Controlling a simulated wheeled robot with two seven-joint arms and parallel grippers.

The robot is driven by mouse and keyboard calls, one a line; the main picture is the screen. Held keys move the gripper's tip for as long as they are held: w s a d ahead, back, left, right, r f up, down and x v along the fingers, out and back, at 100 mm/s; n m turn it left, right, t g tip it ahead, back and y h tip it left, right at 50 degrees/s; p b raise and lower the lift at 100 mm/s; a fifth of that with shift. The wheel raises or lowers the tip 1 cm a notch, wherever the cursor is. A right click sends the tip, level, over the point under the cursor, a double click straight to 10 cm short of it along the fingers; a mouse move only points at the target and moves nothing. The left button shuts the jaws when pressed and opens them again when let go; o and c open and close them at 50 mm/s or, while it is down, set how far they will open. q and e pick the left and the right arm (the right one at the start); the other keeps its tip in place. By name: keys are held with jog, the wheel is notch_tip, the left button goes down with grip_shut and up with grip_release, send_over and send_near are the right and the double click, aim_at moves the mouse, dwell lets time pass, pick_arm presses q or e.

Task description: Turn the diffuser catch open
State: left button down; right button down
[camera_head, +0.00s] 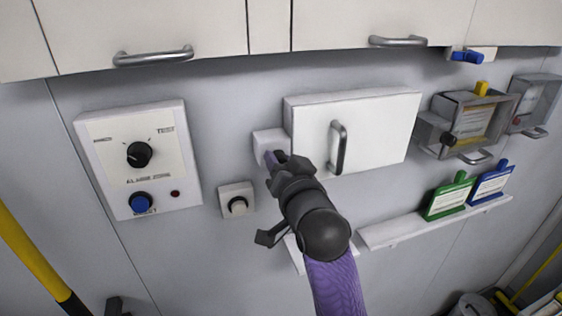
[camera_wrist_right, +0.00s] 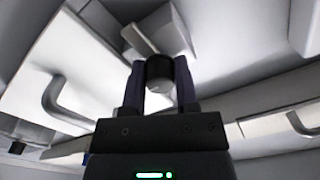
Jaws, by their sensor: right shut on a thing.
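My right gripper (camera_head: 271,158) reaches up to a small white block (camera_head: 262,142) on the wall, just left of a white cabinet. In the right wrist view its two dark fingers (camera_wrist_right: 159,82) are shut on a short round black knob with a grey end (camera_wrist_right: 158,78). The knob sits by a pale bar (camera_wrist_right: 138,39) and a white housing. I take this knob for the diffuser catch, but its markings and angle cannot be read. The gripper hides it in the head view. My left gripper is not clearly seen.
The white cabinet (camera_head: 375,120) with a bar handle (camera_head: 338,148) is close right of the gripper. Overhead cupboards (camera_head: 150,25) hang above. A ledge (camera_head: 400,229) holds green and blue tags.

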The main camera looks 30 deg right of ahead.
jog(key=shift+f, duration=0.1)
dwell(0.4)
jog(key=shift+c, duration=1.8)
grip_release()
jog(key=shift+w, duration=0.1)
